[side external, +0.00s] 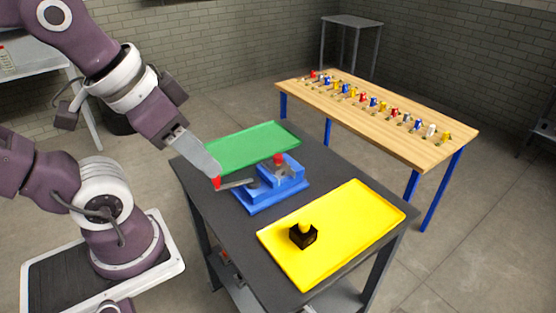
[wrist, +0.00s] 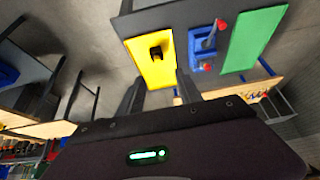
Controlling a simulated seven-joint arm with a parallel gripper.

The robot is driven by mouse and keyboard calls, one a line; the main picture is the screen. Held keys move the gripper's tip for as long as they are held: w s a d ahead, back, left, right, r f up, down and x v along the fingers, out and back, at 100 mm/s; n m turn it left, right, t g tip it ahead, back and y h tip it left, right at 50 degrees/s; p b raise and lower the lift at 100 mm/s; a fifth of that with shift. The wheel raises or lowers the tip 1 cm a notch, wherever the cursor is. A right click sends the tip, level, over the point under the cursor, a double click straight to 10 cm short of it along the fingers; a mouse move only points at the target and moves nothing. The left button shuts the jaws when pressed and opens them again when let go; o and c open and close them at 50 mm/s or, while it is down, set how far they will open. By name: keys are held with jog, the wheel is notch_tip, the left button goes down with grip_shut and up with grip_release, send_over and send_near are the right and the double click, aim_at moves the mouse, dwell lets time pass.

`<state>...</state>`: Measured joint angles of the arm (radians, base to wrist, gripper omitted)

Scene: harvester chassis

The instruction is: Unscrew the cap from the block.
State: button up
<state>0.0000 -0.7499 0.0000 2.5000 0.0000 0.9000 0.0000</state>
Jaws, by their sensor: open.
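A small black block (side external: 303,238) with a yellow cap (side external: 305,228) on top stands upright on the yellow tray (side external: 345,222). In the wrist view the block (wrist: 156,54) shows small on the yellow tray (wrist: 148,77), in line with the gap between my fingers. My gripper (side external: 212,167) is open and empty, in the air left of the blue vise. In the wrist view its two dark fingers stand apart, with nothing visible between them (wrist: 160,82). The block and cap are well away from my gripper, and no contact shows.
The blue vise (side external: 262,196) has a grey lever and red knobs and is empty as far as I see. A green tray (side external: 250,147) lies behind it on the dark table (side external: 190,176). A wooden bench (side external: 372,117) with several coloured items stands beyond.

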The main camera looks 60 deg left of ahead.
jog(key=shift+o, duration=0.6)
jog(key=n+g+y, duration=0.2)
jog(key=n+g, duration=0.4)
jog(key=n, duration=1.2)
send_over(278, 157)
jog(key=d, duration=0.1)
notch_tip(278, 157, down, 14)
jog(key=f, duration=0.7)
jog(key=shift+a+f, duration=0.1)
jog(key=shift+a, duration=0.3)
